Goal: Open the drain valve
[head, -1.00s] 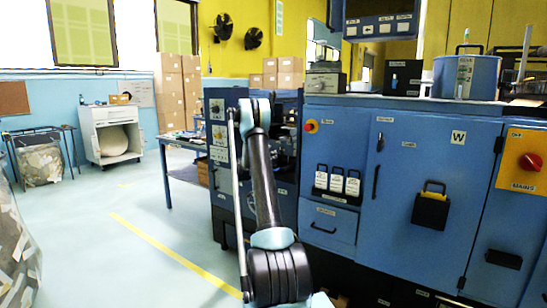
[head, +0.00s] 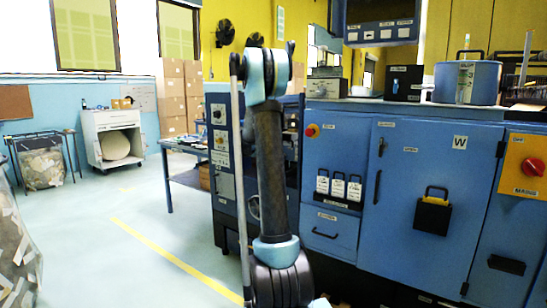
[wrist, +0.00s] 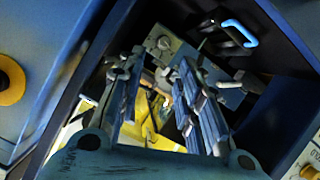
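I cannot pick out the drain valve for sure in either view. In the wrist view, my gripper (wrist: 158,82) shows its two fingers apart, with a gap between them and nothing held. The fingers point into a dark-framed recess. Beyond them are a grey panel with a round knob (wrist: 162,43) and a blue loop handle (wrist: 238,33) at the upper right. Yellow surfaces show through the gap. In the head view, my arm rises in front of the blue cabinets and my gripper is out of sight.
The blue cabinet door (head: 420,185) carries a black box (head: 432,212). A red knob (head: 533,167) sits on a yellow panel at right. A blue pot (head: 480,82) stands on the counter. A side table (head: 190,180) is left of my arm. Open floor (head: 100,250) lies at left.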

